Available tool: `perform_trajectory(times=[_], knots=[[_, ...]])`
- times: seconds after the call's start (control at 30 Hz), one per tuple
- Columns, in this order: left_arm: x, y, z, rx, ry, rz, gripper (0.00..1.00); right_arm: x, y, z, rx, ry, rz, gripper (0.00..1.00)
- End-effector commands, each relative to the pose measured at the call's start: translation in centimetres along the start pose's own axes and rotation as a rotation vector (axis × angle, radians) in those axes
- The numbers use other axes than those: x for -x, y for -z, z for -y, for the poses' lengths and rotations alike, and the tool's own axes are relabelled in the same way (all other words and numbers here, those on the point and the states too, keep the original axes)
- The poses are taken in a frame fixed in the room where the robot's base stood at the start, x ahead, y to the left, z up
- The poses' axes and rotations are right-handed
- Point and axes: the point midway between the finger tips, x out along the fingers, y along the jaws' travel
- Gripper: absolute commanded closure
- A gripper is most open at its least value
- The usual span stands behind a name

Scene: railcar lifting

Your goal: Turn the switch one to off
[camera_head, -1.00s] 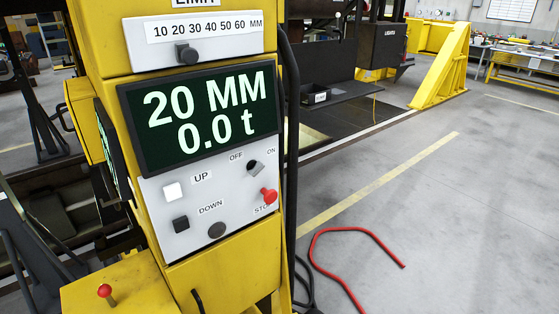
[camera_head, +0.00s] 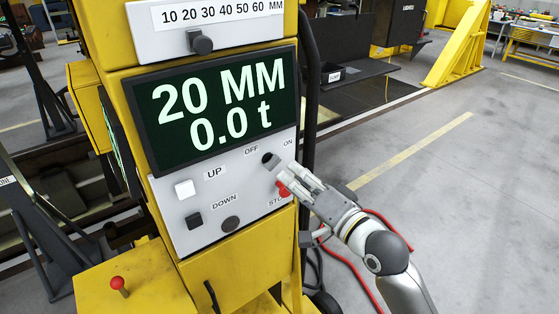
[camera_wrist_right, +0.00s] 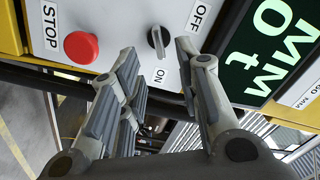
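The OFF/ON rotary switch (camera_head: 268,158) is a small dark knob on the grey panel of a yellow control column. In the right wrist view, the knob (camera_wrist_right: 157,42) has a raised handle with one end toward the ON label. My right gripper (camera_head: 276,170) reaches in from the lower right, with its fingertips close to the switch. In the wrist view, the right gripper (camera_wrist_right: 156,58) is open, with one finger on each side of the knob. Contact cannot be made out. My left gripper is not in view.
The red STOP button (camera_head: 283,188) sits just below the switch, partly hidden by my right fingers. The UP button (camera_head: 184,189), DOWN button (camera_head: 194,221) and a screen (camera_head: 214,108) reading 20 MM and 0.0 t are close by. A red hose (camera_head: 366,272) lies on the floor.

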Motion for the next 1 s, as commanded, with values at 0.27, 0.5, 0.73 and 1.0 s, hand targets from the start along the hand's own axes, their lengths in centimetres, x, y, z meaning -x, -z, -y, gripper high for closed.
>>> perform_trajectory(times=[0.27,0.5,0.73,1.0], knots=[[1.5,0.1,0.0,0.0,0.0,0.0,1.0,-4.8,0.1,0.2,0.001,-0.001,0.001,0.69],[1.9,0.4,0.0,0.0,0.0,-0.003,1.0,-6.5,0.0,0.1,0.002,0.0,0.0,0.69],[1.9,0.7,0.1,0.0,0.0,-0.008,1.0,-6.7,0.0,-0.1,0.003,-0.001,0.001,0.69],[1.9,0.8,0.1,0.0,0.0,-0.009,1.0,-6.7,0.0,-0.1,0.002,-0.001,0.0,0.94]])
